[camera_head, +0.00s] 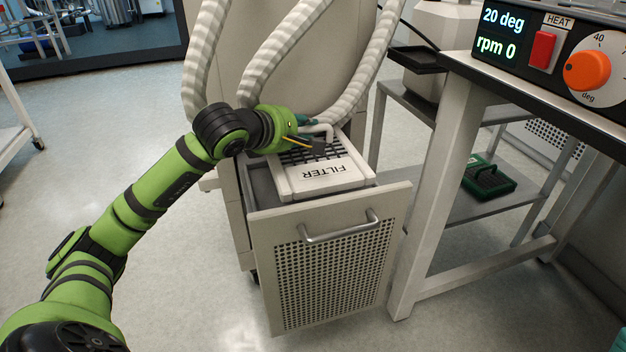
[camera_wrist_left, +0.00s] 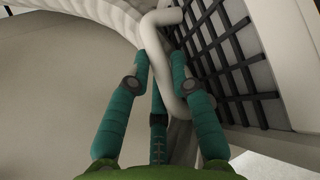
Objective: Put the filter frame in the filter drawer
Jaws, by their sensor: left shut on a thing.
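The filter frame (camera_head: 324,176) is a white block marked FILTER with a dark grid and a white handle. It sits at the top of the open filter drawer (camera_head: 330,262); I cannot tell how deep it rests inside. My left gripper (camera_head: 310,127) is at the back of the frame, shut on its handle. In the left wrist view the teal fingers (camera_wrist_left: 160,90) are around the white handle (camera_wrist_left: 160,50), with the dark grid (camera_wrist_left: 225,55) to the right. My right gripper is not in view.
The drawer front has a metal handle (camera_head: 341,228) and a perforated panel. Ribbed white hoses (camera_head: 275,55) hang behind my left gripper. A metal table (camera_head: 450,130) with a heater panel (camera_head: 560,40) stands close on the right. Open floor lies left of the drawer.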

